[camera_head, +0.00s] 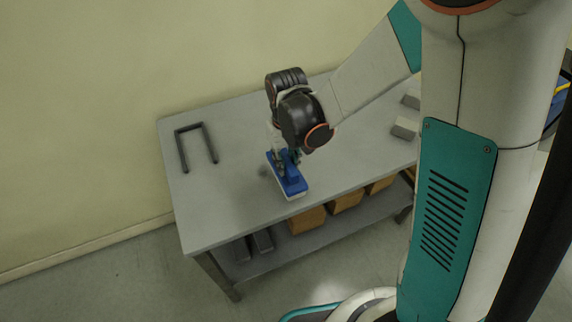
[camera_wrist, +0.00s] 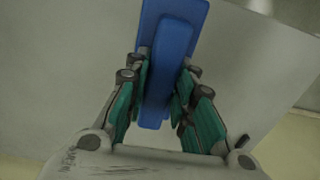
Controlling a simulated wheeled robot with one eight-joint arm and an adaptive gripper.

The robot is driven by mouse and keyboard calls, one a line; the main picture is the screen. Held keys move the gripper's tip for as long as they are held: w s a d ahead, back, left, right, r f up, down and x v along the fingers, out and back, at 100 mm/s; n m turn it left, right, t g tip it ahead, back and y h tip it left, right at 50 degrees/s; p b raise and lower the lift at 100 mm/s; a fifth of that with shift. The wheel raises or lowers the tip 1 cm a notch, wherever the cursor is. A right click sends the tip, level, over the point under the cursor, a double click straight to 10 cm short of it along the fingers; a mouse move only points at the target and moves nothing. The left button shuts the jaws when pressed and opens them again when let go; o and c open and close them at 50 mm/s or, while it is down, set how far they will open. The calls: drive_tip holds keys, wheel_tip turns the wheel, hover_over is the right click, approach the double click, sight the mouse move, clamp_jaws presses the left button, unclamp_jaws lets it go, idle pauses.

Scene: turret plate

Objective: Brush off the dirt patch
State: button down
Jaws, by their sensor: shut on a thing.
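A blue brush (camera_head: 291,183) with a pale underside is at the table's middle, near the front edge. My gripper (camera_head: 287,160) is shut on its raised grip from above. In the wrist view the blue brush (camera_wrist: 172,60) lies between the green finger pads of my gripper (camera_wrist: 160,95). A small dark dirt patch (camera_head: 263,170) shows on the tabletop just left of the brush. Part of it may be hidden by the brush. I cannot tell whether the brush touches the table.
The grey table (camera_head: 225,215) stands by a pale wall. A dark U-shaped bracket (camera_head: 196,146) is at its left. Grey blocks (camera_head: 405,127) are at its right. Several brown boxes (camera_head: 307,219) sit on the lower shelf. The front left tabletop is clear.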

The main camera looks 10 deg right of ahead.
drive_tip(key=shift+r+p, duration=1.4)
drive_tip(key=shift+r, duration=0.95)
drive_tip(key=shift+w+a, duration=0.1)
